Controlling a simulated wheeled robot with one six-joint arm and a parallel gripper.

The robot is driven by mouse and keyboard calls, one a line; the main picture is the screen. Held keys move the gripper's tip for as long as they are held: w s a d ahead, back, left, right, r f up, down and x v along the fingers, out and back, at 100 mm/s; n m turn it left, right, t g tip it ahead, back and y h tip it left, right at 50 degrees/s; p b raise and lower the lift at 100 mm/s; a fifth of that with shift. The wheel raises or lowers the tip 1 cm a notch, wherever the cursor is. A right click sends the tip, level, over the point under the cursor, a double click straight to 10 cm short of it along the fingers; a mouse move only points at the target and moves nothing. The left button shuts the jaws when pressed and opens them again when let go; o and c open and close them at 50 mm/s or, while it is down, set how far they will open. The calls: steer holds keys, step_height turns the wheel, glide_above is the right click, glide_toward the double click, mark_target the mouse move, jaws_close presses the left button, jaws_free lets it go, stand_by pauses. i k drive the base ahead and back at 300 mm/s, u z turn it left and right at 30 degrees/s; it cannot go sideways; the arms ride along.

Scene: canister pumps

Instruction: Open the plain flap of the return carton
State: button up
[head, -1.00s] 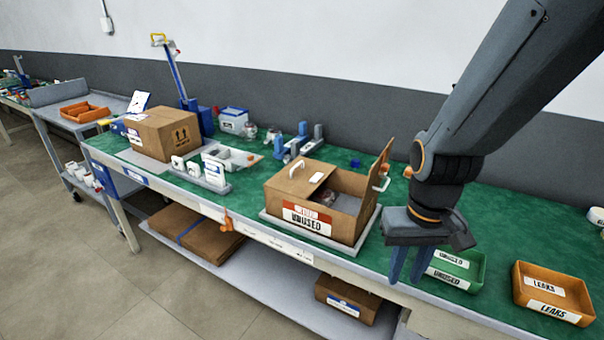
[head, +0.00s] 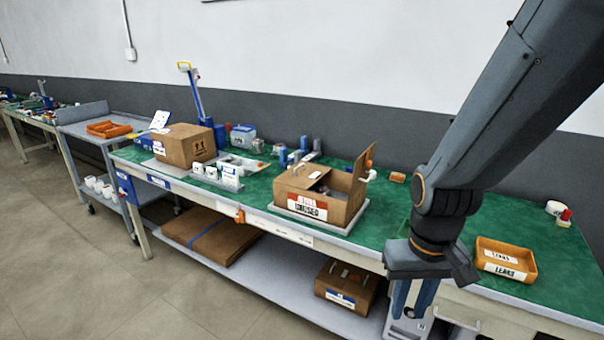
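A cardboard carton (head: 350,212) with a red and white label reading UNUSED stands on a grey tray on the green bench. I take it to be the return carton. Its left top flap (head: 297,180) lies nearly flat and bears a white handle. Its right flap (head: 363,169) stands upright, with a white handle part on its outer side. Between the flaps the top is open; the inside is mostly hidden. My gripper (head: 412,302) points down in front of the bench's front edge, right of and nearer than the carton. Its blue fingers are apart and empty.
A closed carton (head: 184,146) with arrow marks stands further left, with white bottles (head: 229,176) before it. An orange LEAKS tray (head: 506,262) lies right of my gripper. A carton (head: 347,283) and flat cardboard (head: 205,235) lie on the lower shelf. Floor at left is clear.

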mark_target(303, 175)
steer(key=z, duration=0.1)
steer(key=k, duration=0.4)
steer(key=u, duration=0.85)
steer(key=i, duration=1.25)
steer(key=z, duration=0.45)
